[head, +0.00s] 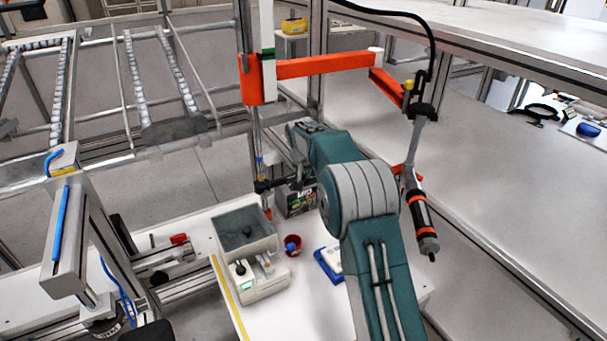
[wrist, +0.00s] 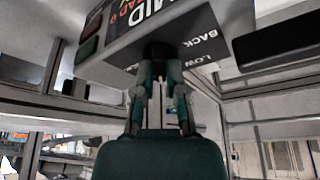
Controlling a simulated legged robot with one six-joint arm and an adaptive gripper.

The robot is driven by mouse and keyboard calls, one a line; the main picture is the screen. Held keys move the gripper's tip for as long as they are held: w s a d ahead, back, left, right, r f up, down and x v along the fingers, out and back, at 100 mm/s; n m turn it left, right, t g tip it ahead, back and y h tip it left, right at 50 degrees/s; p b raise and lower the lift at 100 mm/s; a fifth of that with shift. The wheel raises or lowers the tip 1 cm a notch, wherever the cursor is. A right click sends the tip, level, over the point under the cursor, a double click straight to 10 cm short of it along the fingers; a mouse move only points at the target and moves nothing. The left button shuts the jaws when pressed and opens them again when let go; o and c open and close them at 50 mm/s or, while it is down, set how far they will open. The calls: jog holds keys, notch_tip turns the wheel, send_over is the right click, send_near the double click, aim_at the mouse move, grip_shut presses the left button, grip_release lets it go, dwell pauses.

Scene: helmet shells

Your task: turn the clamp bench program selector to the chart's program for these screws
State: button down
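In the wrist view a dark box (wrist: 205,22) fills the top, with the words MID, LOW and BACK on it. A dark round knob (wrist: 158,48) sticks out of its face. My gripper (wrist: 160,70) has its two fingers on either side of this knob, tips close to its edges; I cannot tell whether they press on it. The knob's pointer direction is not readable. In the head view a dark box with coloured print (head: 296,200) stands at the table's back, beside my teal arm, and my gripper is hidden. No screws or readable chart can be made out.
A screwdriver (head: 420,218) hangs from an orange arm at the right of mine.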

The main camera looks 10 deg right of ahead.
jog(key=m+h, duration=0.1)
jog(key=m, duration=0.4)
jog(key=shift+w+a+m+g+h, duration=0.1)
jog(key=shift+a+m+g+h, duration=0.05)
jog(key=shift+m+g+h, duration=0.2)
dwell(0.3)
jog(key=c, duration=0.7)
grip_release()
jog(key=shift+f, duration=0.1)
